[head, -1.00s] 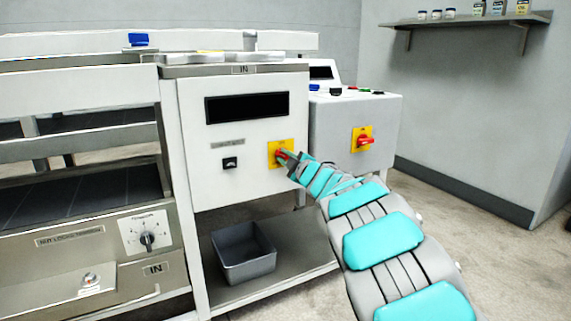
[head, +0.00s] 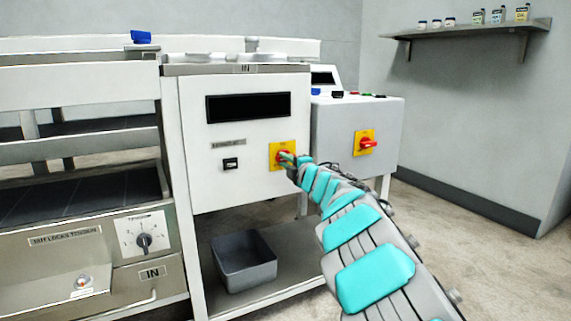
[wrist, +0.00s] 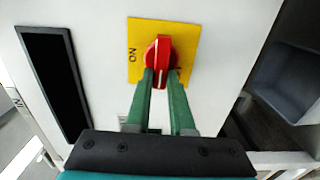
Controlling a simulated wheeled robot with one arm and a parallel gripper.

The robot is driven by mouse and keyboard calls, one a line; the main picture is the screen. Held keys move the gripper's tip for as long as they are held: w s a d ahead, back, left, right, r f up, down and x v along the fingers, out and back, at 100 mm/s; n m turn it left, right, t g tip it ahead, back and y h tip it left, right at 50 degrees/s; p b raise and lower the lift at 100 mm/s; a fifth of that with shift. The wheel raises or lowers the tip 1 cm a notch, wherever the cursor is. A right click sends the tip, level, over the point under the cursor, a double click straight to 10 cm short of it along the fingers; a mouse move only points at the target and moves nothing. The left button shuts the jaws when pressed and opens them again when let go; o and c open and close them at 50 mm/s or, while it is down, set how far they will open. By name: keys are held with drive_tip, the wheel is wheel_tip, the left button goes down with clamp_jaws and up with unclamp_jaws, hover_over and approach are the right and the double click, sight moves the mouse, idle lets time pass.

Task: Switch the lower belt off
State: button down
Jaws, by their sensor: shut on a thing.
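A red rotary switch (wrist: 158,58) sits on a yellow plate (wrist: 139,34) on the white front panel. The word ON shows on the plate left of the knob in the wrist view, and the knob's white line runs roughly up and down there. My gripper (wrist: 161,80) is shut on the knob, with one green finger on each side. In the head view the yellow plate (head: 276,147) shows beside my gripper (head: 291,159), which hides much of the knob. No label seen in the head view clearly marks the lower belt.
A black rocker switch (head: 230,164) and a dark display (head: 248,107) are on the same panel. A second red switch (head: 369,143) is on the grey cabinet at right. A grey bin (head: 245,262) stands on the lower shelf. Floor is clear at right.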

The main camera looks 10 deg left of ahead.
drive_tip(key=shift+f, duration=0.15)
drive_tip(key=c, duration=0.8)
unclamp_jaws()
drive_tip(key=shift+s+d, duration=0.1)
drive_tip(key=shift+v, duration=3.8)
